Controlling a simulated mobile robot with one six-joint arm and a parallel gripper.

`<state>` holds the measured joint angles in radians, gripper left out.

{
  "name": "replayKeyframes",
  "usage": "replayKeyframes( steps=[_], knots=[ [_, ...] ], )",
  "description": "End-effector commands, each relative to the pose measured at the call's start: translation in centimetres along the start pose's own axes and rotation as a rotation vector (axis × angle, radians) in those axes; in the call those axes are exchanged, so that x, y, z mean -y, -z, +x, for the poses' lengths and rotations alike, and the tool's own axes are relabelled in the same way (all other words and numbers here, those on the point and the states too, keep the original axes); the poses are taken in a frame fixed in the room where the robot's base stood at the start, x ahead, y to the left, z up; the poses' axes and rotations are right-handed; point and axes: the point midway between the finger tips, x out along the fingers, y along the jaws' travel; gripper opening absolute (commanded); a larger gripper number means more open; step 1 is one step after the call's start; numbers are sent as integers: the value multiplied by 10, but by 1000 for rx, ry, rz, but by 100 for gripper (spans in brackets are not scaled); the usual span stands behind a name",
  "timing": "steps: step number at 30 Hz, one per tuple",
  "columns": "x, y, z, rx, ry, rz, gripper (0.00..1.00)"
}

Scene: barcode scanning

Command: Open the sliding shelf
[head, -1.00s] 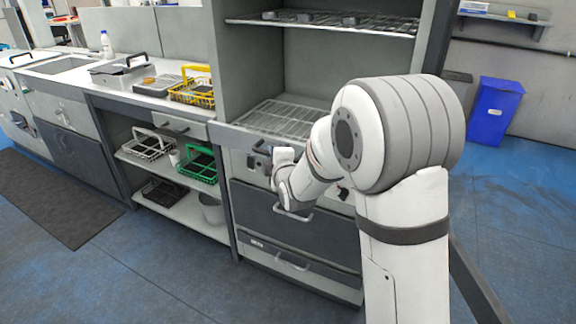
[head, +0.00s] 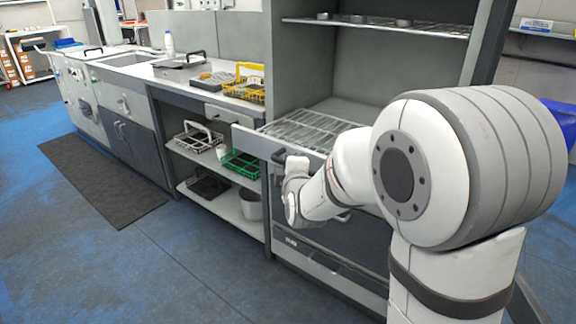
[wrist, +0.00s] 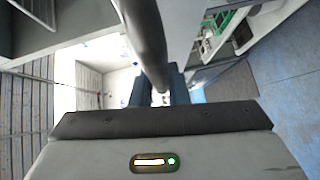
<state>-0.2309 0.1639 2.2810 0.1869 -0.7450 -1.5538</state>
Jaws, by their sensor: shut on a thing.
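The sliding shelf is a wire rack (head: 312,128) in the tall grey cabinet, with a pale front panel (head: 247,141). The panel's left end stands out from the cabinet front. A dark bar handle (head: 278,155) is on the panel and appears as a thick black bar (wrist: 146,38) in the wrist view. My gripper (head: 288,160) is at this handle, and its dark fingers (wrist: 162,88) close around the bar in the wrist view. The wrist and arm hide the panel's right part. The rack's slats (wrist: 25,125) run along the left of the wrist view.
A higher wire shelf (head: 375,26) is above. Dark drawers with handles are below the sliding shelf. To the left, a bench holds a yellow basket (head: 243,88), with a green rack (head: 240,164) underneath. The blue floor (head: 180,265) in front is clear.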

Motion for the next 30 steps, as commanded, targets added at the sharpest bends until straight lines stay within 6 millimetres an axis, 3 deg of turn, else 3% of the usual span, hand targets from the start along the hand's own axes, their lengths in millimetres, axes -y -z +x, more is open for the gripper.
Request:
replayKeyframes(
  steps=[1,2,9,19,30],
  knots=[
    [3,-4,0,9,6,3,0],
    [3,-5,0,10,6,3,16],
    [1,-6,0,13,3,4,36],
    [0,-6,-6,11,0,4,36],
    [0,-5,-63,11,1,4,36]
  ],
)
